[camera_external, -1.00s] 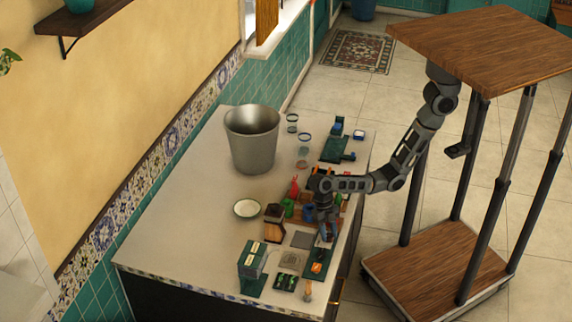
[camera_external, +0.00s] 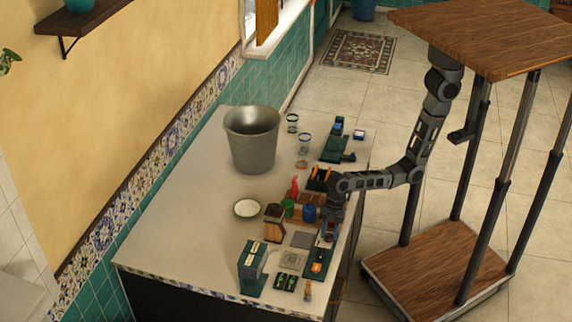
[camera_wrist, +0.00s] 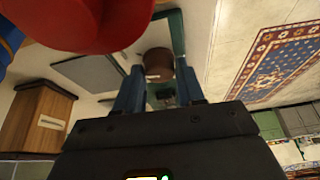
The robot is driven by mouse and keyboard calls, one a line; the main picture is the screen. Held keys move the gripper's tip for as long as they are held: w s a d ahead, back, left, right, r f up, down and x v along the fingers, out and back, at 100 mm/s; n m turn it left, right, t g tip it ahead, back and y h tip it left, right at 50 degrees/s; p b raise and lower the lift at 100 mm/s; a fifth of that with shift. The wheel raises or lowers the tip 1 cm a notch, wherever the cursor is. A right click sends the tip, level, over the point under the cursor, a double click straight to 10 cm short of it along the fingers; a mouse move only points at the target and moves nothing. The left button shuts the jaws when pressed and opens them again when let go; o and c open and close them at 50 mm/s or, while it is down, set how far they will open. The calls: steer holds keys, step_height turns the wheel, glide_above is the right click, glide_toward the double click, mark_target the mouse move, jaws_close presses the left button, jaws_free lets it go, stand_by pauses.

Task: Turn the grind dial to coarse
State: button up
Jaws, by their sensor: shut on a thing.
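My gripper (camera_external: 328,236) points down over the counter's right edge. In the wrist view its two blue fingers (camera_wrist: 159,82) are shut on a small round brown piece (camera_wrist: 158,62), which shows between their tips. I cannot tell for sure whether this is the grind dial; no dial markings are readable. A wooden box with a dark top (camera_external: 274,224) stands left of the gripper and looks like a grinder. In the wrist view a wooden box with a white label (camera_wrist: 40,116) is at the left. The gripper hides most of what is under it in the external view.
A grey square mat (camera_external: 302,240) lies beside the gripper. Red and blue items stand close behind it. A teal stand with a grey box (camera_external: 252,262), a dark tray with an orange piece (camera_external: 318,265) and a metal bucket (camera_external: 252,140) share the counter. The counter's left side is clear.

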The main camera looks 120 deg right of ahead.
steer(key=shift+a+m+t+h, duration=0.1)
steer(key=shift+m+t+h, duration=0.25)
steer(key=shift+m, duration=0.95)
steer(key=o, duration=1)
steer(key=shift+b+v, duration=0.35)
steer(key=shift+v, duration=3.55)
steer(key=shift+a, duration=0.1)
